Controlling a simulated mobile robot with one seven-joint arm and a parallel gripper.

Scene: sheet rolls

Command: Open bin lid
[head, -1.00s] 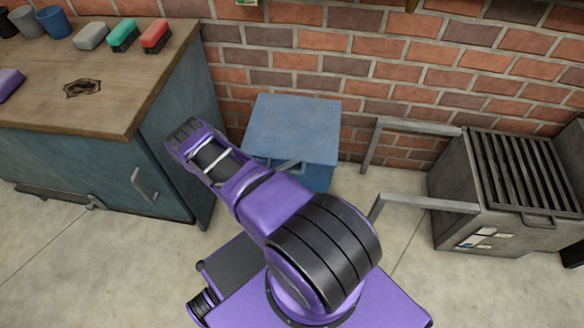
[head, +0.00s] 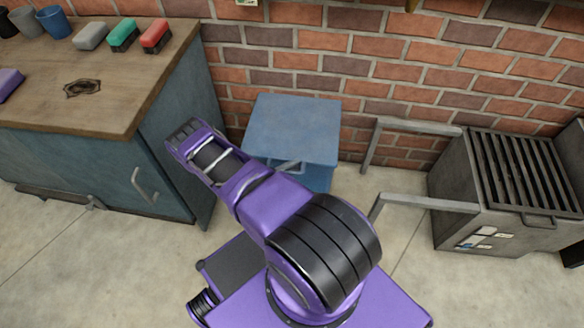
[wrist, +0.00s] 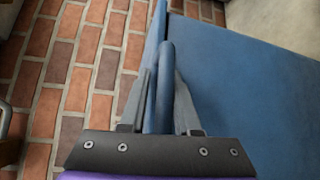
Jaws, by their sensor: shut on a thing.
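The blue bin (head: 316,178) stands on the floor against the brick wall, beside the workbench. Its blue lid (head: 295,125) lies flat on top and looks closed. In the wrist view the lid (wrist: 255,90) fills the right side. My gripper (wrist: 161,85) is shut on the blue handle (wrist: 166,58) at the lid's edge, with one dark finger on each side of it. In the head view my arm covers the front of the bin and my gripper is mostly hidden.
A wooden-topped workbench (head: 110,85) with brushes and cups stands at left, close to my arm. A grey metal unit with a slatted top (head: 520,170) stands at right, its long bars (head: 425,203) reaching toward the bin. Concrete floor (head: 400,255) is open in front.

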